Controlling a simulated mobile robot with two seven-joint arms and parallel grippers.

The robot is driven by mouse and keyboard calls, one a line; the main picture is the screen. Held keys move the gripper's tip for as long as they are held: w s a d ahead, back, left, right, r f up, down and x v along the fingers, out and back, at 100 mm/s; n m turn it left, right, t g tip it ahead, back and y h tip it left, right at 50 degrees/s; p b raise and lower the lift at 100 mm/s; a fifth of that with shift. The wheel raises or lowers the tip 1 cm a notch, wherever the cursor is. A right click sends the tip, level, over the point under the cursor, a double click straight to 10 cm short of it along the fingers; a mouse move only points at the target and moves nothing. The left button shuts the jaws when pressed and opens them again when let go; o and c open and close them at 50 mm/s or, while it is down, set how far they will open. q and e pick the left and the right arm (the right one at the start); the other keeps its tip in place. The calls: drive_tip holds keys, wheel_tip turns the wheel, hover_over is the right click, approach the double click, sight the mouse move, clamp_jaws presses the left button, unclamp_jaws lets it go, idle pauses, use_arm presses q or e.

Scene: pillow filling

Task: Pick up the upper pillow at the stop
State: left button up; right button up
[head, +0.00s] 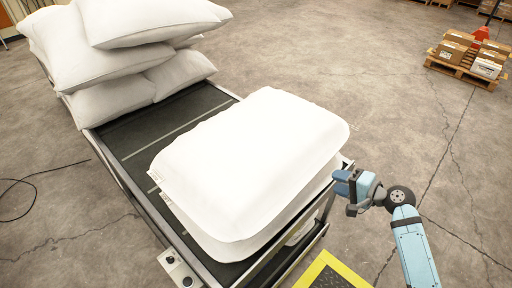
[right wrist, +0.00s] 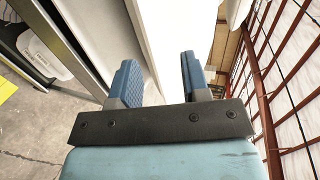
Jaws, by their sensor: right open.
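The upper pillow (head: 255,150), white and plump, lies flat on a lower white pillow (head: 228,248) at the near end of the conveyor, by the metal end frame (head: 322,212). My right gripper (head: 343,184) is beside the near right side of this stack, at the conveyor's edge. In the right wrist view its two blue fingers (right wrist: 160,72) are apart, with a white pillow surface (right wrist: 172,30) beyond and between them. I cannot tell whether they touch it. My left gripper is not in view.
Several white pillows (head: 105,65) are piled at the far end of the dark conveyor belt (head: 160,128). A control box (head: 178,268) is on the conveyor's near left side. A yellow-bordered floor mat (head: 325,272) lies in front. A pallet with boxes (head: 460,70) stands far right. Floor between is clear.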

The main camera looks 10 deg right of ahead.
sight(311, 178)
drive_tip(key=w+a+f+b, duration=0.1)
drive_tip(key=w, duration=0.1)
drive_tip(key=w+a+f+b, duration=0.1)
drive_tip(key=w+f, duration=0.1)
drive_tip(key=w+a+f+b, duration=0.2)
drive_tip(key=shift+w+a+f, duration=0.1)
drive_tip(key=shift+f, duration=0.05)
drive_tip(key=shift+x, duration=1)
clamp_jaws()
drive_tip(key=shift+f, duration=0.1)
idle(0.8)
